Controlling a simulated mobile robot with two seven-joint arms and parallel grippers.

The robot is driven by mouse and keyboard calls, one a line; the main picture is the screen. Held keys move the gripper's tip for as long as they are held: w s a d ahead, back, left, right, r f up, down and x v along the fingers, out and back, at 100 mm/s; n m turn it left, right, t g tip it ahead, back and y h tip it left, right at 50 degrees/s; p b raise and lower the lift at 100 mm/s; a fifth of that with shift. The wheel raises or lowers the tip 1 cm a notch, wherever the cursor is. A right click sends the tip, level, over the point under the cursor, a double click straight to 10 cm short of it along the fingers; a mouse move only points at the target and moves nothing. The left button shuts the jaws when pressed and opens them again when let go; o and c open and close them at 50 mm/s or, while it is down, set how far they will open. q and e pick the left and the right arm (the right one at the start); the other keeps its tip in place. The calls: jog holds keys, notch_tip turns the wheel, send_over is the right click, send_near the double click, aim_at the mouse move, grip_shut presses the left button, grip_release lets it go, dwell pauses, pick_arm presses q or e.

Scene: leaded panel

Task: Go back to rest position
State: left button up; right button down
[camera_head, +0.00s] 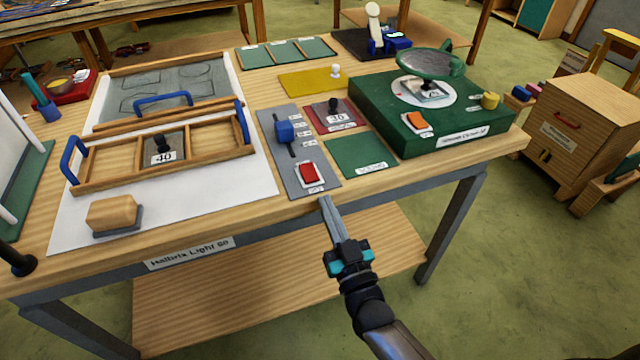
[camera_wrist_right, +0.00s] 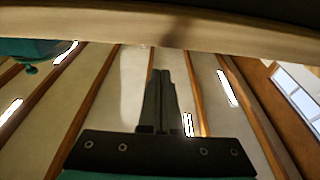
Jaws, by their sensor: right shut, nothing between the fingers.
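My right gripper (camera_head: 326,203) is shut and empty at the front edge of the workbench (camera_head: 230,226), just in front of the grey panel with the red switch (camera_head: 309,173). In the right wrist view the gripper's fingers (camera_wrist_right: 161,75) are together, pointing up toward a wooden edge (camera_wrist_right: 160,32), with the ceiling behind. My left gripper is not in view.
The bench holds a wooden frame with blue handles (camera_head: 180,152), a wooden block (camera_head: 113,214), a blue knob (camera_head: 285,131), a green mat (camera_head: 358,163) and a green box with a lens (camera_head: 430,64). A wooden cabinet (camera_head: 580,125) stands right. Floor in front is clear.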

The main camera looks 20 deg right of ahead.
jog(key=shift+f+v, duration=0.2)
jog(key=shift+v, duration=0.75)
jog(key=shift+w, duration=0.1)
jog(key=s+f+n+g+y, duration=0.1)
jog(key=s+f+g, duration=0.4)
jog(key=f, duration=0.8)
jog(key=s+f+n+g, duration=0.1)
jog(key=s+f+g, duration=0.35)
jog(key=f, duration=0.85)
jog(key=s+d+f+g+h, duration=0.1)
jog(key=s+f+g, duration=0.4)
jog(key=s, duration=0.8)
jog(key=s+d+f+g, duration=0.2)
jog(key=s+f+g, duration=0.3)
jog(key=s+f, duration=0.5)
jog(key=s, duration=0.4)
jog(key=shift+s+d+h, duration=0.2)
jog(key=shift+s+h, duration=0.15)
jog(key=shift+h, duration=0.05)
